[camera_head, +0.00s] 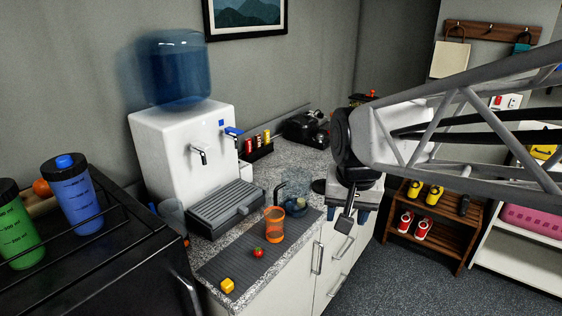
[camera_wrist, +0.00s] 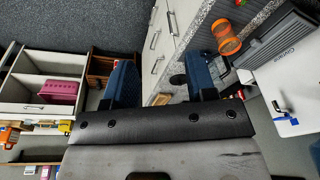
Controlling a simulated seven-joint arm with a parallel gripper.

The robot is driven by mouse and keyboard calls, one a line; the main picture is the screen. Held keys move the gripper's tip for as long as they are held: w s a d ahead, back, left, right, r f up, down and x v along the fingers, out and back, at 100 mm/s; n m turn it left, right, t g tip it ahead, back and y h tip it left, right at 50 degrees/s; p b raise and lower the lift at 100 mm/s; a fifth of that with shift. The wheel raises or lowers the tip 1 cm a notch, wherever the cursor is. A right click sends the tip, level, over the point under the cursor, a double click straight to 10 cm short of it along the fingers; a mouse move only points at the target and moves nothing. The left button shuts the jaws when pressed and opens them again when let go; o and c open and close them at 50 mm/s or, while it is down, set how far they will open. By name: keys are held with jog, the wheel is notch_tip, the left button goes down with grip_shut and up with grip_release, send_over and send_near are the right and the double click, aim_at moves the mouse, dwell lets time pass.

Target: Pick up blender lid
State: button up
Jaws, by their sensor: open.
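A flat dark round piece (camera_head: 319,186), which looks like the blender lid, lies at the counter's right edge, partly hidden by my gripper. A dark rounded shape beside one finger in the wrist view (camera_wrist: 178,80) may be the same piece. A clear jar (camera_head: 298,182), possibly the blender's, stands just left of it in the head view. My gripper (camera_head: 349,212) is open and points down, to the right of the dark piece and apparently beyond the counter's edge. In the wrist view its two blue fingers (camera_wrist: 160,84) are wide apart with nothing held between them.
A white water dispenser (camera_head: 180,150) stands at the back left. A shoe rack (camera_head: 440,232) is at the right.

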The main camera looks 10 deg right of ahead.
jog(key=w+d+f+m+g, duration=0.15)
jog(key=w+m, duration=0.25)
jog(key=w, duration=1)
jog(key=w+d+f+m, duration=0.1)
jog(key=w+d+m, duration=0.2)
jog(key=w, duration=1)
jog(key=w+d+f+m, duration=0.2)
jog(key=w+f, duration=0.3)
jog(key=w, duration=0.2)
jog(key=w+d+f+m, duration=0.2)
jog(key=w+f, duration=0.3)
jog(key=w, duration=0.3)
jog(key=w+d+f+m, duration=0.2)
jog(key=w+f+m, duration=0.1)
jog(key=w+f, duration=0.2)
jog(key=shift+w+d+g, duration=0.2)
jog(key=shift+w, duration=0.45)
jog(key=shift+w+d+g, duration=0.15)
jog(key=shift+w+d, duration=0.05)
jog(key=shift+w, duration=0.45)
jog(key=shift+w+d+f+m, duration=0.1)
jog(key=shift+w+f+m, duration=0.1)
jog(key=shift+m, duration=0.1)
jog(key=shift+f, duration=0.1)
jog(key=shift+f, duration=1.2)
jog(key=shift+f, duration=0.1)
